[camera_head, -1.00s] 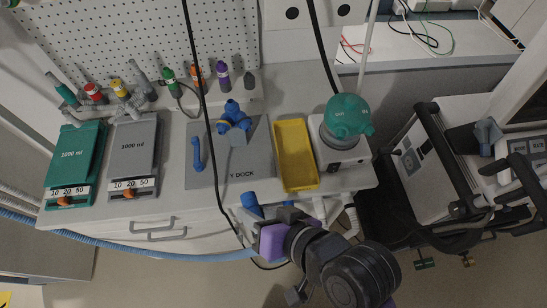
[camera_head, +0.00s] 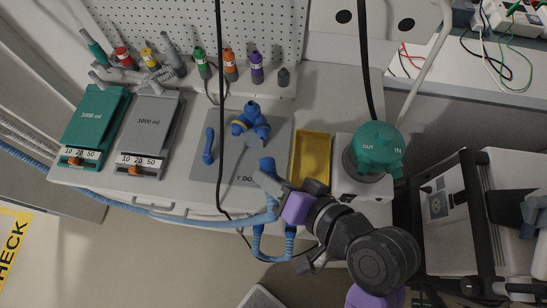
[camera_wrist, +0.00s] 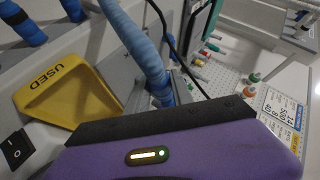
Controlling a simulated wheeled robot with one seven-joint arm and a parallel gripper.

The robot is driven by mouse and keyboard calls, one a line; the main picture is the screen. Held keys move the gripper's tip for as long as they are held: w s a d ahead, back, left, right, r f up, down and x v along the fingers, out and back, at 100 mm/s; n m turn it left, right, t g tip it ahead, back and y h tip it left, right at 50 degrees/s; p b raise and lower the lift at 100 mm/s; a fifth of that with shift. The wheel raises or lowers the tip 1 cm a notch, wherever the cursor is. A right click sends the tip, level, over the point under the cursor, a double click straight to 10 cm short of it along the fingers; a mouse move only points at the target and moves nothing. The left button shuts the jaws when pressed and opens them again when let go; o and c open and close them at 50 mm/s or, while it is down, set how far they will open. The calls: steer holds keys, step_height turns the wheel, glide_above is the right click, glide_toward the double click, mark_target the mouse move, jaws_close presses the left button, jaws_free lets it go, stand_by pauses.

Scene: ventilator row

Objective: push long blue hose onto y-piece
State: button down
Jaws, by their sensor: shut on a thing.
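The blue y-piece (camera_head: 248,120) sits on the grey dock plate (camera_head: 225,172), its ports pointing several ways. My gripper (camera_head: 270,183) is shut on the long blue hose (camera_head: 185,217) near its darker blue end cuff (camera_head: 267,165). The cuff is over the plate's front right part, apart from the y-piece and on its near side. The hose runs in from the left along the cabinet front. In the wrist view, the hose (camera_wrist: 135,38) rises behind my gripper's dark edge.
A yellow tray (camera_head: 311,160) stands right of the plate, close to my gripper. A teal-topped unit (camera_head: 376,148) is farther right. A short blue tube (camera_head: 208,146) lies left of the y-piece. A black cable (camera_head: 220,100) hangs across the plate in view.

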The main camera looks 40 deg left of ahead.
mark_target(272, 163)
steer(key=shift+w+a+b, duration=0.45)
steer(key=shift+w+a, duration=1)
steer(key=shift+a, duration=0.1)
steer(key=shift+a+r+p, duration=0.1)
steer(key=shift+p, duration=0.25)
steer(key=shift+w+a, duration=0.9)
stand_by(1.0)
steer(key=c, duration=1)
jaws_free()
steer(key=shift+c, duration=0.2)
steer(key=v, duration=0.7)
steer(key=shift+d+r, duration=0.15)
steer(key=shift+d, duration=0.15)
steer(key=shift+s, duration=0.15)
